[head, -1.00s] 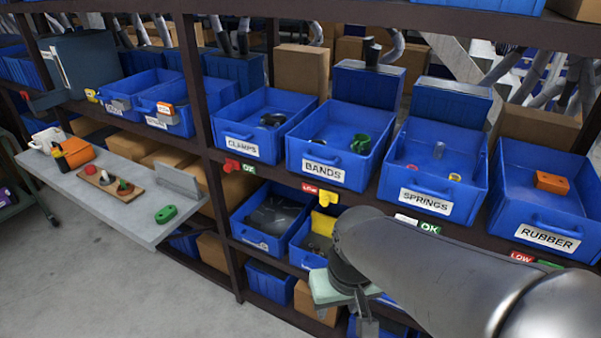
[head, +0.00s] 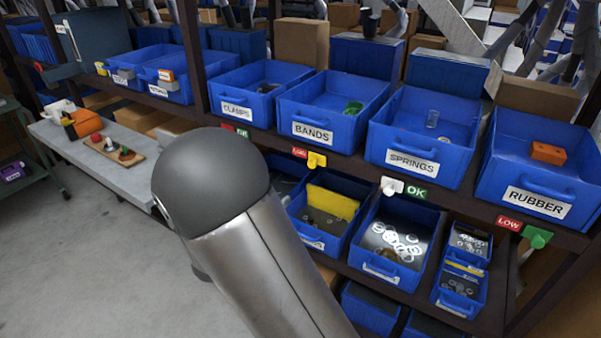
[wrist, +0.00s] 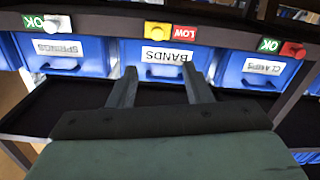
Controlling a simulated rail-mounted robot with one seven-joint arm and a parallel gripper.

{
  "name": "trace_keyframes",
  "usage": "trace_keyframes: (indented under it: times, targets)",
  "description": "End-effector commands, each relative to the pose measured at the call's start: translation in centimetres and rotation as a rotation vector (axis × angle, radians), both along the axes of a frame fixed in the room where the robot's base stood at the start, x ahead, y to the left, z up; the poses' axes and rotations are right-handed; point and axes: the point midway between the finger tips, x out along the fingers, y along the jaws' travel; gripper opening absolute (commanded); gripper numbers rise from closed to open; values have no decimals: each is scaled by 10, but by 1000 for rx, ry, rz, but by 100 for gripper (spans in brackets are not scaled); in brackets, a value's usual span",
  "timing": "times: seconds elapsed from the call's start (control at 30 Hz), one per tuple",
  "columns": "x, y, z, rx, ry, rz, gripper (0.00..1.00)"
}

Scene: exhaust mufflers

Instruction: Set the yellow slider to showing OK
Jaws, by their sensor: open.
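The yellow slider (head: 316,160) sits on the dark shelf edge below the BANDS bin (head: 330,115). A red LOW label (head: 299,153) shows just to its left, and no OK label shows at this slider. In the upside-down wrist view, the yellow slider (wrist: 157,30) is next to the red LOW label (wrist: 185,34), in front of the BANDS bin. My gripper (wrist: 162,88) is open and empty; its two fingers point toward the BANDS bin and are apart from the slider. In the head view, my arm hides the gripper.
A white slider (head: 391,186) with a green OK label stands below SPRINGS, and a green slider (head: 537,237) with LOW below RUBBER. A red slider (wrist: 293,49) with OK is below CLAMPS. Lower bins (head: 398,240) hold parts under the shelf. A grey side table (head: 60,140) stands left.

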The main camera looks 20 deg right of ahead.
Motion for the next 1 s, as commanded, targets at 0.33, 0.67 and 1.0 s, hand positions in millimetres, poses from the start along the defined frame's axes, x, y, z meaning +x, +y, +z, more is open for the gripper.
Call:
trace_keyframes:
  times: [0.33,0.67,1.0]
  targets:
    - [23,-39,3,-20,-5,-22,45]
    - [65,-98,3,-19,-5,-19,45]
    - [94,-138,2,-17,-4,-15,45]
